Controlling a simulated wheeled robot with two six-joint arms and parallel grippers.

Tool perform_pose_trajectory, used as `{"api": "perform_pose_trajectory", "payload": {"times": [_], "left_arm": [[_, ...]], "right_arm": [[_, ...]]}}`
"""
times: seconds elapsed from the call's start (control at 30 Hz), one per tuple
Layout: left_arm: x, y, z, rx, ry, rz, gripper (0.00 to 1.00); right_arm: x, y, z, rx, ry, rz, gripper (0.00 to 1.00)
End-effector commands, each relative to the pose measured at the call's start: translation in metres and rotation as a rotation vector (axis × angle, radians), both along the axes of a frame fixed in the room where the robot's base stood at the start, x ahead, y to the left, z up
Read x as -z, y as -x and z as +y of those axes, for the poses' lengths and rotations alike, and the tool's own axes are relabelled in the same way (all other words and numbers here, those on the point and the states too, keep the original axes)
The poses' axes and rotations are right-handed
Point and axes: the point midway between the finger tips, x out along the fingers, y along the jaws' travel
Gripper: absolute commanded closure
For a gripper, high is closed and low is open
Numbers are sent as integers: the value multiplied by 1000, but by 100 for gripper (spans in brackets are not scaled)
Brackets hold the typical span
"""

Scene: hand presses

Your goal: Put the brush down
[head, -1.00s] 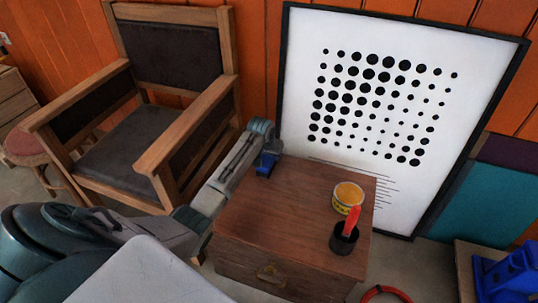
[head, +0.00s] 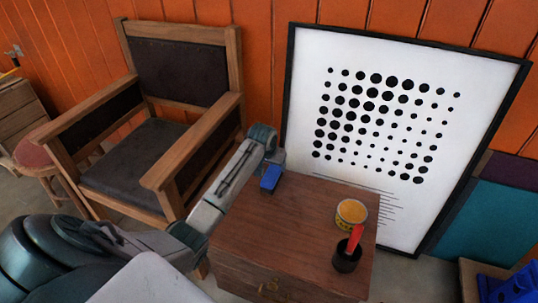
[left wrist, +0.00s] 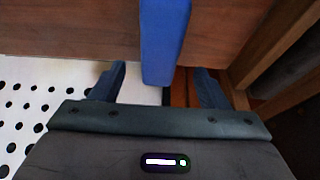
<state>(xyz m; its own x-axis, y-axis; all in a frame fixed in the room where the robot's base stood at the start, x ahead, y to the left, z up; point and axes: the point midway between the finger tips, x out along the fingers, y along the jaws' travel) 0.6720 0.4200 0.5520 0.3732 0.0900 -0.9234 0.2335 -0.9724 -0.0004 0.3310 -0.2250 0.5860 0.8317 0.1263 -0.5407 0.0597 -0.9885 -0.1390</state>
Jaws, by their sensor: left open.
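The brush (head: 270,179) shows as a blue bar-like piece at the far left corner of the wooden cabinet top (head: 290,215). In the left wrist view the blue bar (left wrist: 163,40) lies along the brown top, and its near end sticks out past the edge. My left gripper (left wrist: 157,82) is open, with a finger on each side of that end and a gap on both sides. In the head view the left gripper (head: 274,162) is at the cabinet's back left corner, its fingers partly hidden. My right gripper does not show.
On the cabinet's right side stand a yellow-topped tin (head: 351,214) and a black cup (head: 346,258) with a red handle in it. A framed dot poster (head: 400,130) leans behind. A wooden armchair (head: 150,120) stands left. The middle of the top is clear.

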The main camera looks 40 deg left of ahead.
Motion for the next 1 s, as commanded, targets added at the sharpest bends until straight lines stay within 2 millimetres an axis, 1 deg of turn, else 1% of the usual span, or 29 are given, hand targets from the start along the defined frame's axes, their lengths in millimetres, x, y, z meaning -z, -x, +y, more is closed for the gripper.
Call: {"api": "perform_pose_trajectory", "payload": {"times": [0.03,0.1,0.17,0.33,0.4,0.47,0.57,0.67,0.7,0.77,0.8,0.87,0.9,0.97,1.0], "left_arm": [[-13,4,0,1,-2,-2,31],[-27,9,-2,1,-2,-2,31],[-36,13,-3,1,-1,-2,31],[-52,20,-5,0,0,0,31],[-52,23,-7,3,0,-1,31],[-46,29,-12,13,0,-3,31],[-26,49,-30,51,1,-21,31],[1,82,-58,108,6,-56,31],[11,99,-70,130,10,-74,31],[23,124,-88,164,17,-105,31],[29,141,-100,184,24,-125,31],[35,167,-116,210,33,-156,31],[38,184,-126,225,40,-176,31],[38,211,-140,243,50,-207,31],[38,229,-149,253,57,-229,31]], "right_arm": [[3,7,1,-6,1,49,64],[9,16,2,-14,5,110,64],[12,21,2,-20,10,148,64],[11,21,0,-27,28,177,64],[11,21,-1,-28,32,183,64],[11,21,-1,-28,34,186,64],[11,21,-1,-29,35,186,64],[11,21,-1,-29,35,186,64],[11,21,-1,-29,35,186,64],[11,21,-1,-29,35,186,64],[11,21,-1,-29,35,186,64],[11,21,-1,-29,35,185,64],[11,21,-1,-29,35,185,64],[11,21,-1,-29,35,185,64],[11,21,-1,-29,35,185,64]]}}
